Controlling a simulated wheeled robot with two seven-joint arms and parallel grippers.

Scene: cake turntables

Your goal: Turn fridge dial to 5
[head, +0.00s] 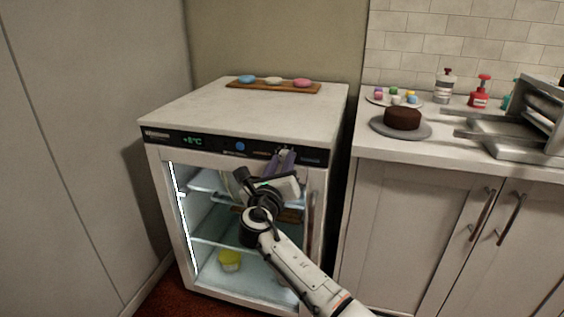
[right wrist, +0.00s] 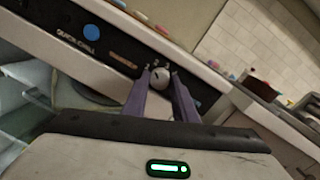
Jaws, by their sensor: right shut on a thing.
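A small white-topped fridge (head: 235,105) with a glass door stands at the centre of the head view. Its black control strip (head: 207,145) bears a green display (head: 192,140) that seems to read +8°C and a blue button (head: 240,146). The pale round dial (right wrist: 160,78) shows in the right wrist view, with a dark pointer mark and small numbers by it. My right gripper (head: 284,158) is at the strip's right part; in the right wrist view its purple fingers (right wrist: 164,80) are shut on the dial. The dial's setting is too small to read. My left gripper is not in view.
A wooden board (head: 262,87) with coloured pieces lies on the fridge top. The counter to the right holds a chocolate cake (head: 402,118) on a grey turntable, a plate of small sweets, two pump bottles and a metal rack. A tall pale panel stands at left.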

